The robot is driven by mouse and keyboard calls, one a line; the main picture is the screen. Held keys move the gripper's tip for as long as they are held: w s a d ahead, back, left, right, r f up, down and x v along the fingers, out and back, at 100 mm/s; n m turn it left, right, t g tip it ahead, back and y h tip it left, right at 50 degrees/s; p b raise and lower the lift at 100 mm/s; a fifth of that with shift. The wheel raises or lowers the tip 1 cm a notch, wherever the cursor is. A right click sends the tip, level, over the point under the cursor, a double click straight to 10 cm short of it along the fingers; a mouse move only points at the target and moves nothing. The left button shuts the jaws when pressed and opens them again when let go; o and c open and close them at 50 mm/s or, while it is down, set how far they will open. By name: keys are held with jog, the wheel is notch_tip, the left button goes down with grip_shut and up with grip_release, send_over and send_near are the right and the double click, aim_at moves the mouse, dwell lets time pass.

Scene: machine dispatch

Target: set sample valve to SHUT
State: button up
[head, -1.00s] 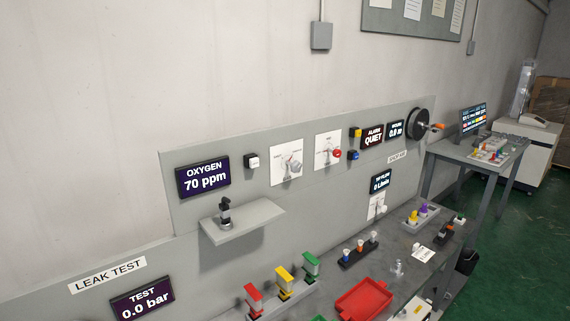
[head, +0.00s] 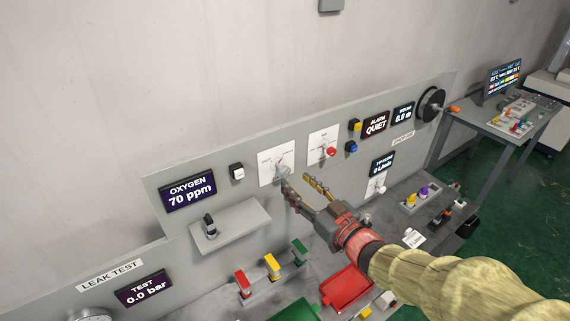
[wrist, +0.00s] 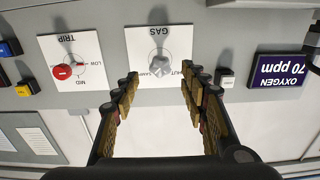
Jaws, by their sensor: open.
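The grey sample valve knob (head: 283,171) sits on a white plate (head: 268,162) on the grey wall panel. In the wrist view, upside down, the same knob (wrist: 160,63) shows on the plate headed GAS, with SAMPLE and SHUT lettering partly covered by the knob and a finger. I cannot tell for sure which label the knob points at. My gripper (head: 297,181) is open and faces the plate. In the wrist view my gripper (wrist: 161,84) has one finger on each side of the knob, apart from it, with nothing held.
The TRIP dial with a red knob (head: 331,152) is to the right of the plate. A white button (head: 237,171) and the OXYGEN display (head: 188,190) reading 70 ppm are to the left. A grey shelf (head: 240,228) juts out below.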

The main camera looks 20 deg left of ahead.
aim_at(287, 173)
jog(key=x, duration=0.7)
jog(key=shift+c, duration=0.5)
grip_shut()
